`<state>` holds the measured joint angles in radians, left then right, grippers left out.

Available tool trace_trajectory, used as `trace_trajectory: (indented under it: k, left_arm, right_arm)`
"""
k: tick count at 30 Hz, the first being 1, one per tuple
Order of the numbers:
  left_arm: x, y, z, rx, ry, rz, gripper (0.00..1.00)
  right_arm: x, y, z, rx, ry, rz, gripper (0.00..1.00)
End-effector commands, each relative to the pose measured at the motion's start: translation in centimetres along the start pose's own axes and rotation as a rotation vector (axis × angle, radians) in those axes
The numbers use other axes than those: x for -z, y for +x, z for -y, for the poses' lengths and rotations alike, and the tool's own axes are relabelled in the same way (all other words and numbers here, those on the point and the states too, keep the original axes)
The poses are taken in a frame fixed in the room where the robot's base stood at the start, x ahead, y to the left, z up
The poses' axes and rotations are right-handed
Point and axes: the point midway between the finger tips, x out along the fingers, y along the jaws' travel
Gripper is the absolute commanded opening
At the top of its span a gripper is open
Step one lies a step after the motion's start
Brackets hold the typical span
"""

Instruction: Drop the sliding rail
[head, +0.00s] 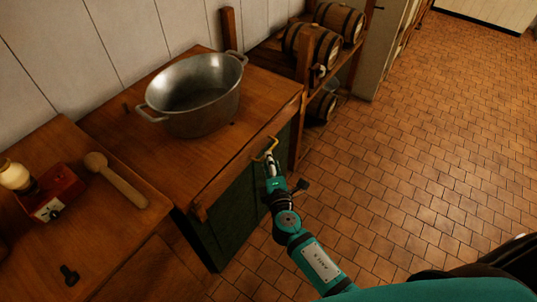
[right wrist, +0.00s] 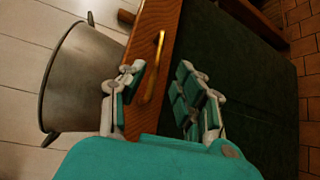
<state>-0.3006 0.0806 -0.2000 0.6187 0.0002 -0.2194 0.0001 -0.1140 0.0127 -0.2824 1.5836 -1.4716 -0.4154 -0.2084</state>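A wooden rail (head: 237,176) runs along the front edge of the counter, above a dark green cabinet front. A brass handle (head: 265,148) sits on it and also shows in the right wrist view (right wrist: 154,68). My right gripper (head: 271,160) is at the handle, with its fingers apart. In the right wrist view, one finger is left of the handle and the other is right of it, over the green front. The handle lies between them, and no grip on it shows. My left gripper is out of view.
A large metal pot (head: 195,95) stands on the counter (head: 130,140) behind the rail. A wooden spoon (head: 115,180) and a red box (head: 52,192) are on the left worktop. Barrels (head: 312,45) sit on a rack beyond. The tiled floor (head: 430,130) at right is clear.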

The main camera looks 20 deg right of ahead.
Motion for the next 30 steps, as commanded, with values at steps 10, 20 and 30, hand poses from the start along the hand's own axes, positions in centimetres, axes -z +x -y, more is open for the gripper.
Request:
trace_trajectory:
  k: [10,20,30]
  left_arm:
    - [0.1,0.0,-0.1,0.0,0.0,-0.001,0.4]
    - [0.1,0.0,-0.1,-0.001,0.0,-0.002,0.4]
    - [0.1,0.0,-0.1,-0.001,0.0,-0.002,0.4]
  right_arm:
    - [0.0,-6.6,0.1,0.002,-0.002,-0.001,0.33]
    - [0.0,-7.7,0.0,0.0,-0.001,0.0,0.33]
    - [0.0,-7.7,0.0,0.0,-0.001,0.0,0.33]
